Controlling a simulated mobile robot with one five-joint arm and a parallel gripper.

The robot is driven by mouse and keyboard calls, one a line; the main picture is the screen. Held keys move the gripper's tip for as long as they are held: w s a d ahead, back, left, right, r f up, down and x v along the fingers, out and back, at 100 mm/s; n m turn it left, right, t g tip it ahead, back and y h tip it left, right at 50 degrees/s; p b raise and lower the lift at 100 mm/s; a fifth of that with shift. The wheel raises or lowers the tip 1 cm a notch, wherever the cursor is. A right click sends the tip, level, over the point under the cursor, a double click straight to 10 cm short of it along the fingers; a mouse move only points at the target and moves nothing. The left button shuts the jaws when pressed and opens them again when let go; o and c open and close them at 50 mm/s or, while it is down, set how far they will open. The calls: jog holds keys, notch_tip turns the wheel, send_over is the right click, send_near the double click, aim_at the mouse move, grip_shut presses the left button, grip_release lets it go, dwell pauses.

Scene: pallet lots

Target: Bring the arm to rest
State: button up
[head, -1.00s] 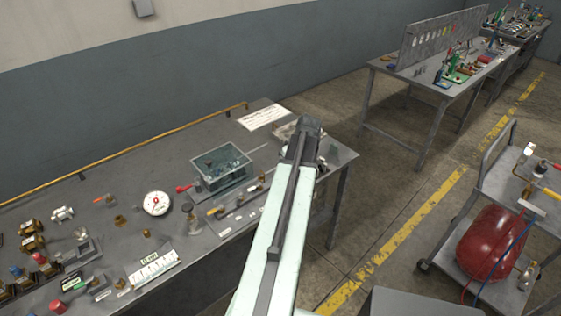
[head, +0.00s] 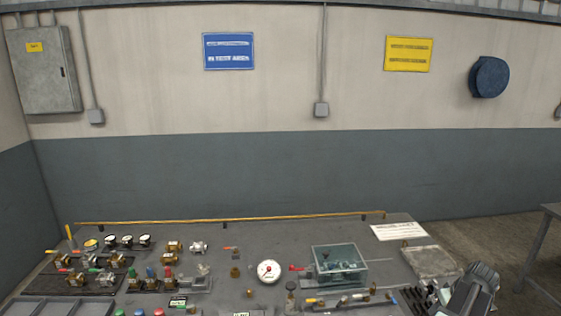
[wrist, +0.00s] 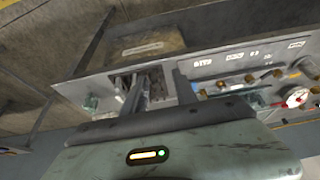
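My gripper (head: 478,285) is at the lower right of the head view, over the right end of the grey workbench (head: 215,297). In the wrist view my gripper (wrist: 160,88) shows two fingers standing apart, with no held object that I can make out between them. A slotted grey fixture on the bench lies behind the fingers in that view. The fingertips are hard to see in the head view.
Another table's edge (head: 552,212) shows at right.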

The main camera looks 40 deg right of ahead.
jog(key=w+a+f+n+g+y, duration=0.2)
jog(key=w+a+n+y, duration=0.1)
jog(key=w+a, duration=2.7)
jog(key=w+a+n, duration=0.1)
jog(key=w+a, duration=0.1)
jog(key=a, duration=1)
jog(key=w+a+n+g, duration=0.1)
jog(key=w+a, duration=0.2)
jog(key=a, duration=0.9)
jog(key=w+a+n+g, duration=0.1)
jog(key=w+a, duration=0.1)
jog(key=a, duration=1)
jog(key=shift+w+a+f+h, duration=0.15)
jog(key=shift+w+a+h, duration=0.15)
jog(key=shift+w, duration=0.05)
